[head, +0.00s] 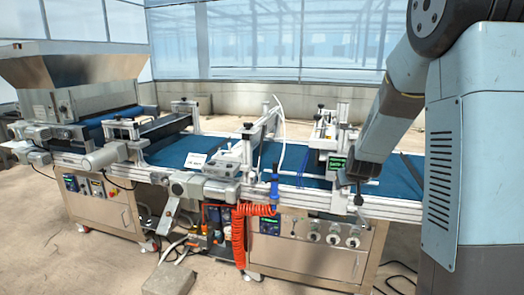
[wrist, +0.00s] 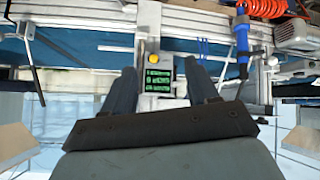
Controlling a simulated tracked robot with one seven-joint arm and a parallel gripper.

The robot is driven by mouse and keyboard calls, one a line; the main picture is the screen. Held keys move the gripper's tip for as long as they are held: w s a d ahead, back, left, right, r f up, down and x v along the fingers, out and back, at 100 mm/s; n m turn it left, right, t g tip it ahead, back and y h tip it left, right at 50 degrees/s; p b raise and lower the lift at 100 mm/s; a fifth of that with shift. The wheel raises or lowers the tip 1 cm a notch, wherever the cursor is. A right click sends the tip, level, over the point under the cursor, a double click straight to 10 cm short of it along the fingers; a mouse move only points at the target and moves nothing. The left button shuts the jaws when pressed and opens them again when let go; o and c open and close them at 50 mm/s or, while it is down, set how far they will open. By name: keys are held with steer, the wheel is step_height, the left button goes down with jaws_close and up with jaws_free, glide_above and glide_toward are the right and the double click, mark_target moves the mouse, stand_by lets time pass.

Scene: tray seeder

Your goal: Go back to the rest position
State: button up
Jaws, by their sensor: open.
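My gripper (head: 357,184) hangs at the front edge of the seeder line, at the lower end of my arm, which comes in from the right. In the wrist view its two dark fingers (wrist: 160,70) are apart with nothing between them in their grip. A small box with a green-lit display (wrist: 158,80) and a yellow knob shows beyond and between the fingers. In the head view this display box (head: 337,163) is just left of my gripper. I cannot tell whether the fingers touch it.
The tray seeder's blue belt (head: 290,158) runs across the view. A steel hopper (head: 70,68) stands at the left. An orange coiled hose (head: 238,235) and a blue tool (head: 274,188) hang at the front. A grey block (head: 169,280) lies on the floor.

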steer(key=s+a+r+g+y, duration=0.1)
steer(key=s+a+r, duration=0.1)
steer(key=s+r, duration=0.5)
steer(key=s+a+r+g+y, duration=0.1)
steer(key=s+a+r, duration=0.3)
steer(key=s, duration=0.6)
steer(key=s+r, duration=0.2)
steer(key=s, duration=0.7)
steer(key=s+r+g, duration=0.1)
steer(key=s+r, duration=0.1)
steer(key=s, duration=0.8)
steer(key=shift+s+r+m+h, duration=0.3)
steer(key=shift+r+m, duration=0.1)
steer(key=shift+a, duration=0.1)
steer(key=shift+c, duration=0.3)
